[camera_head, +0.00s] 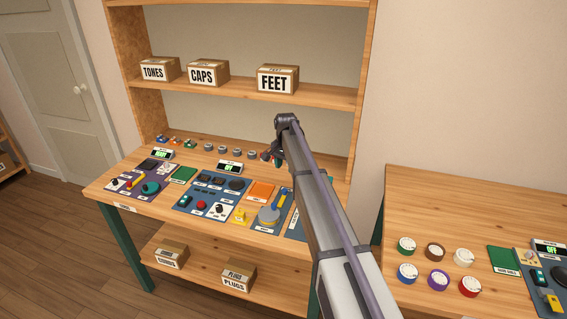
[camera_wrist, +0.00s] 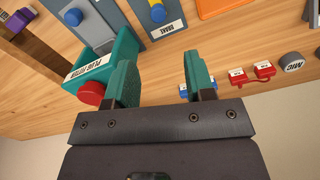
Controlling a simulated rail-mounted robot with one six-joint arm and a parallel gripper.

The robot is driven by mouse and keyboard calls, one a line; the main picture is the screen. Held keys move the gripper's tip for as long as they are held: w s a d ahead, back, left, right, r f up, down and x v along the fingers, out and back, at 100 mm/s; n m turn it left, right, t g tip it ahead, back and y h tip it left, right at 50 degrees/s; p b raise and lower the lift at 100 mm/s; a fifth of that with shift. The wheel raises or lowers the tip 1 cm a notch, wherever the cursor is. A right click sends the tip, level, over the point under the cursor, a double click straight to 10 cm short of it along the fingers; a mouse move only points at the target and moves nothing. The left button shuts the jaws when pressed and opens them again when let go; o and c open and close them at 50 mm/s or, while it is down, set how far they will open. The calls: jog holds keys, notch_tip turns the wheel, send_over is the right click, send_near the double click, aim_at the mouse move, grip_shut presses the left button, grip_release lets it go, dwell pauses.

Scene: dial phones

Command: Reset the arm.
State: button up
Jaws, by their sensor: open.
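My arm (camera_head: 330,215) reaches from the lower right up over the workbench in the head view and bends down at its far end. My gripper (camera_head: 274,156) hangs there over the back right part of the bench. In the wrist view its two teal fingers (camera_wrist: 163,75) are apart, with only bare wood seen between them. A teal plug fitter (camera_wrist: 92,66) with a red knob (camera_wrist: 90,93) lies beside the left finger; I cannot tell whether they touch. A small blue part (camera_wrist: 184,88) is partly hidden behind the right finger.
The bench (camera_head: 150,212) carries several tool mats and small parts. Labelled boxes, TONES (camera_head: 156,71), CAPS (camera_head: 205,74) and FEET (camera_head: 275,79), stand on the shelf above. A second table (camera_head: 400,180) at right holds several coloured dials. Red connectors (camera_wrist: 250,75) lie right of my fingers.

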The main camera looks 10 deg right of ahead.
jog(key=s+a+n, duration=0.2)
jog(key=s+n, duration=0.2)
jog(key=s, duration=1.6)
jog(key=s+a+n, duration=0.3)
jog(key=s+n, duration=0.2)
jog(key=s, duration=1.6)
jog(key=shift+a, duration=0.2)
jog(key=shift+c, duration=0.3)
